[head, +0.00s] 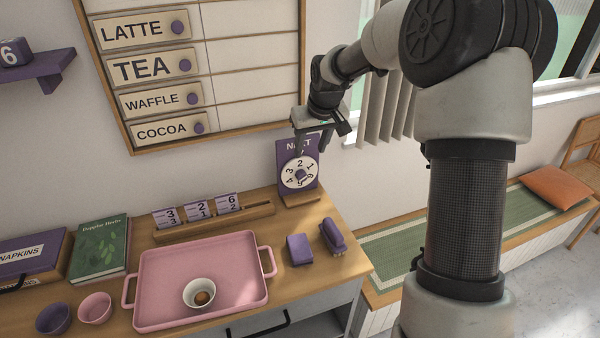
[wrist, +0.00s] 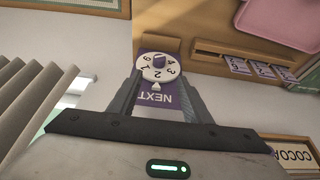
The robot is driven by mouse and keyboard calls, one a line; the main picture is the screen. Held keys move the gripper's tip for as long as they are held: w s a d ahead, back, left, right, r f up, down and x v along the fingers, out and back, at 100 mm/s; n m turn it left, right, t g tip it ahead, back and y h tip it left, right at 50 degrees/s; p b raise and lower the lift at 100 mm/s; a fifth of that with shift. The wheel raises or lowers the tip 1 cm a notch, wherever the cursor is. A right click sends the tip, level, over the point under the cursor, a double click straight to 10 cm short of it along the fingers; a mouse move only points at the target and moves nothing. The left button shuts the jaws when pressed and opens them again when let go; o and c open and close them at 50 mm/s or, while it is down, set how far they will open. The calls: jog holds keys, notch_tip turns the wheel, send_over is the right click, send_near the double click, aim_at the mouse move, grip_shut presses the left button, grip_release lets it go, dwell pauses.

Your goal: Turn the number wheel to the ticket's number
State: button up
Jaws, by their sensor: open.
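The white number wheel (head: 300,173) with a purple centre knob sits on a purple board (head: 284,152) marked NEXT, at the cart's back right. In the head view a 2 appears near its top; the exact pointer setting is too small to be sure of. The wheel also shows upside down in the wrist view (wrist: 158,67), between and beyond the fingers. Several ticket-like cards (head: 201,209) with numbers stand in a wooden rail (head: 215,224); the large digits look like 3, 2 and 6. My gripper (head: 316,146) is open and empty, above and in front of the board, apart from the knob.
A pink tray (head: 150,290) holding a white bowl (head: 199,293) lies in front of the rail. A purple block (head: 299,249) and a purple stapler-like item (head: 332,236) lie right of it. A menu board (head: 250,115) hangs behind, left of my gripper.

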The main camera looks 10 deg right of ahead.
aim_at(303, 174)
jog(key=x, duration=1.4)
jog(key=shift+w+f+p, duration=0.2)
jog(key=shift+f+p, duration=0.15)
jog(key=c, duration=1.1)
jog(key=shift+o, duration=0.2)
jog(key=shift+d, duration=0.1)
